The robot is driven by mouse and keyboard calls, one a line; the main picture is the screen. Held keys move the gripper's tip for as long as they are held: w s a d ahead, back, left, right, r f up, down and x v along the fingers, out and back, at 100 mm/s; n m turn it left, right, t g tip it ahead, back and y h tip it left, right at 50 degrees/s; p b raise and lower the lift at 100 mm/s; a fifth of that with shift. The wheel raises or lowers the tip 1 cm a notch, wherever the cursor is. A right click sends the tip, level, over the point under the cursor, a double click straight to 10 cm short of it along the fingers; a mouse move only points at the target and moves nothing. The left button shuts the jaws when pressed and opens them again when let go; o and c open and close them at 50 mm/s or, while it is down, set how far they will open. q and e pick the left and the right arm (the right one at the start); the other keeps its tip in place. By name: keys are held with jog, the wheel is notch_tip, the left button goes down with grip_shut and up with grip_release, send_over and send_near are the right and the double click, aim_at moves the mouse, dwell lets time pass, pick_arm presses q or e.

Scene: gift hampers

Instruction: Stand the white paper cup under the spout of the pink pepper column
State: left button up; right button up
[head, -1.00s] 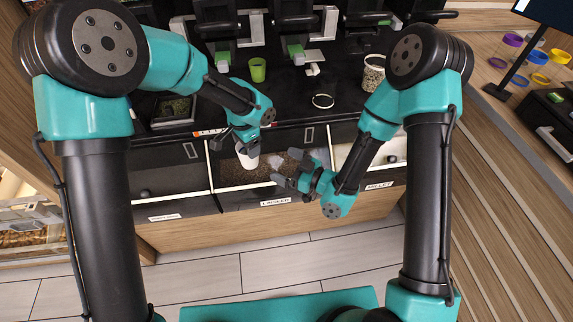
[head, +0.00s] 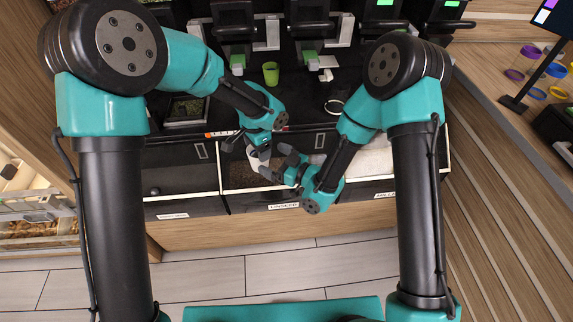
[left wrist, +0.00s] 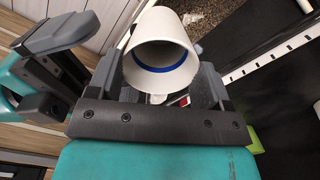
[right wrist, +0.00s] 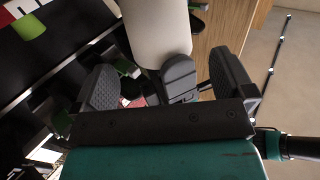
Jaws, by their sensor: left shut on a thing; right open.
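The white paper cup (head: 256,160) is held by my left gripper (head: 260,153) above the open bin with dark grains. In the left wrist view the cup (left wrist: 162,55) sits between the fingers, its wide open end toward the camera, with a blue ring inside. My right gripper (head: 274,166) is open, close beside the cup on its right. In the right wrist view the cup (right wrist: 157,32) is just beyond the open fingers, with a left-gripper finger beside it. Several dispenser columns stand at the back; I cannot tell which is pink pepper.
A green cup (head: 271,73) stands on the black counter below a column. A dark tray (head: 187,110) is at the left. Coloured rings sit on the right-hand shelf.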

aim_at(252, 155)
jog(key=shift+x, duration=2.25)
jog(key=c, duration=0.7)
pick_arm(q)
jog(key=o, duration=1.1)
pick_arm(e)
jog(key=shift+c, duration=0.9)
pick_arm(q)
jog(key=shift+s, duration=0.1)
pick_arm(e)
jog(key=shift+c, duration=0.6)
pick_arm(q)
notch_tip(252, 155, up, 12)
jog(key=shift+r, duration=0.1)
